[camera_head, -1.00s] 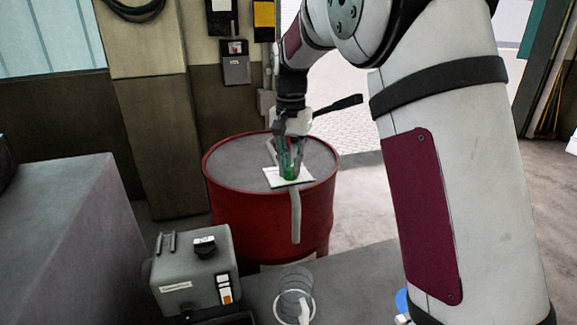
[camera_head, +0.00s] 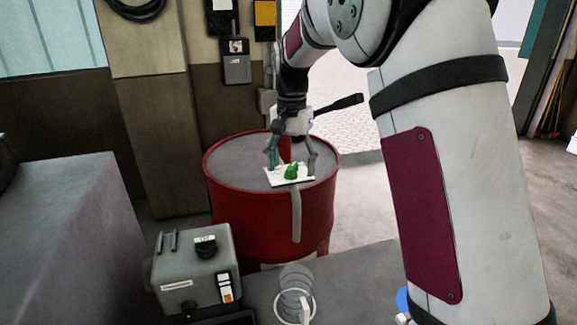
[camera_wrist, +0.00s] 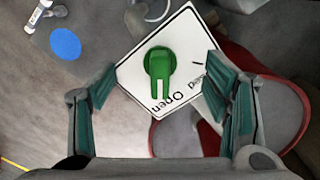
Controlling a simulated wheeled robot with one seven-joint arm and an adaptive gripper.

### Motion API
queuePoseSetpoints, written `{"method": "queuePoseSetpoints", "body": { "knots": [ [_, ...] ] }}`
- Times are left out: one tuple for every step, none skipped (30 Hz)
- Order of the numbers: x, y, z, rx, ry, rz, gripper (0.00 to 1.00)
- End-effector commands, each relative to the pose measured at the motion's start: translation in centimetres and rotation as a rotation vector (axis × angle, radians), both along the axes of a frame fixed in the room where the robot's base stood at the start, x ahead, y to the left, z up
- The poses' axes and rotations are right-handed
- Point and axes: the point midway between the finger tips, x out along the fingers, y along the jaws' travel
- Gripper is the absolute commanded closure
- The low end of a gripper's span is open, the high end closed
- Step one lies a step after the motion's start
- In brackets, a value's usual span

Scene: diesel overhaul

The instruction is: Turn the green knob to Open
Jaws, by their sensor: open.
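A second, partly hidden word ending in "ed" is to the right, near a short black mark. My gripper (camera_head: 292,158) is open and empty above the knob. In the wrist view its fingers (camera_wrist: 162,78) are spread on either side of the knob, clear of it.
A grey box with a black knob (camera_head: 195,265) stands at the front left. A stack of grey discs (camera_head: 296,285) is nearby. A grey block (camera_head: 60,235) fills the left. Wall boxes (camera_head: 236,66) hang behind the drum.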

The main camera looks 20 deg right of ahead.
Motion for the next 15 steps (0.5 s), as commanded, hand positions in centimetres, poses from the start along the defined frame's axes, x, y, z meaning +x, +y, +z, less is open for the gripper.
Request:
{"method": "queuePoseSetpoints", "body": {
  "knots": [
    [0.0,0.0,0.0,0.0,0.0,0.0,0.3],
    [0.0,0.0,0.0,0.0,0.0,0.0,0.3],
    [0.0,0.0,0.1,0.0,-0.001,0.0,0.3],
    [0.0,0.0,0.3,0.0,-0.001,0.0,0.3],
    [0.1,0.0,0.5,-0.001,-0.002,0.0,0.3],
    [0.1,0.0,1.0,0.0,-0.003,0.0,0.3],
    [0.1,0.0,1.4,0.0,-0.004,0.0,0.3],
    [0.1,0.0,1.8,0.0,-0.004,0.0,0.3],
    [0.1,0.0,2.4,0.0,-0.004,0.0,0.3],
    [0.0,0.0,2.8,0.0,-0.004,0.0,0.3],
    [0.1,0.0,3.2,0.0,-0.004,0.0,0.3],
    [0.1,0.0,3.7,0.001,-0.003,0.0,0.3],
    [0.1,0.0,4.1,0.001,-0.003,0.0,0.3],
    [0.1,0.0,4.5,0.0,-0.004,0.0,0.3],
    [0.0,0.0,5.0,0.0,-0.003,0.0,0.3]
  ]
}}
